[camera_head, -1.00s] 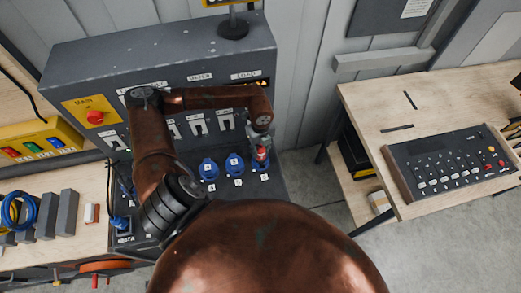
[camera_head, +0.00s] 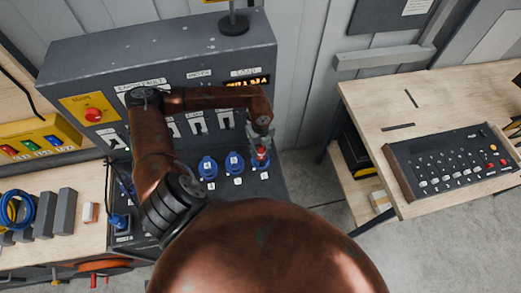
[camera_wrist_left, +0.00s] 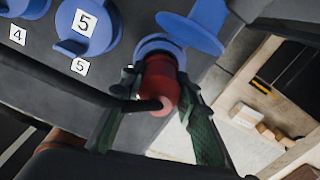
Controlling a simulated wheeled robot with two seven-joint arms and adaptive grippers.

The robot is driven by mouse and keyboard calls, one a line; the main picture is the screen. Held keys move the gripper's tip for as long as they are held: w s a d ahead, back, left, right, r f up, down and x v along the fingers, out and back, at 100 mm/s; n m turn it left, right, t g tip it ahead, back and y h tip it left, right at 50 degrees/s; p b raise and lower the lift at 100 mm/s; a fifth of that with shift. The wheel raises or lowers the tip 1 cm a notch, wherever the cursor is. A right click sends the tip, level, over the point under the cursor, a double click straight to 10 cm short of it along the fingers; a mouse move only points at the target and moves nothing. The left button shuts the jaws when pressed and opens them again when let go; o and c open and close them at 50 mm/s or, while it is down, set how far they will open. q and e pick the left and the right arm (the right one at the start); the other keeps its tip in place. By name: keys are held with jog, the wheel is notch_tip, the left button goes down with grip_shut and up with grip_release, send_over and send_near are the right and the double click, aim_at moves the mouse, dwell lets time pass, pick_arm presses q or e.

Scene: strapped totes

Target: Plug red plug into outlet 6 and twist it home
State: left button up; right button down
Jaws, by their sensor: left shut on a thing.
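My left gripper (camera_head: 260,155) is at the right end of the row of blue outlets on the grey panel. It is shut on the red plug (camera_wrist_left: 160,85), whose front end meets a blue outlet (camera_wrist_left: 157,45) with its lid (camera_wrist_left: 192,32) swung open. Whether the plug is fully seated or twisted is hidden. This outlet stands just right of the one marked 5 (camera_wrist_left: 87,24); its own number does not show in the wrist view. My right gripper is not in view.
Two closed blue outlets (camera_head: 208,168) and (camera_head: 234,163) are left of the gripper. White switches (camera_head: 197,122) and a lit amber display (camera_head: 256,81) are above. A wooden table (camera_head: 375,120) with a button console (camera_head: 455,160) is at right, across a floor gap.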

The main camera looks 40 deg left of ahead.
pick_arm(q)
jog(key=shift+f+b, duration=0.65)
jog(key=shift+f, duration=0.15)
dwell(0.4)
jog(key=shift+m, duration=0.3)
jog(key=shift+m+b, duration=0.8)
jog(key=shift+m, duration=0.3)
jog(key=shift+m+b, duration=0.75)
jog(key=shift+m, duration=0.35)
grip_shut()
jog(key=shift+m, duration=0.3)
jog(key=shift+f, duration=0.1)
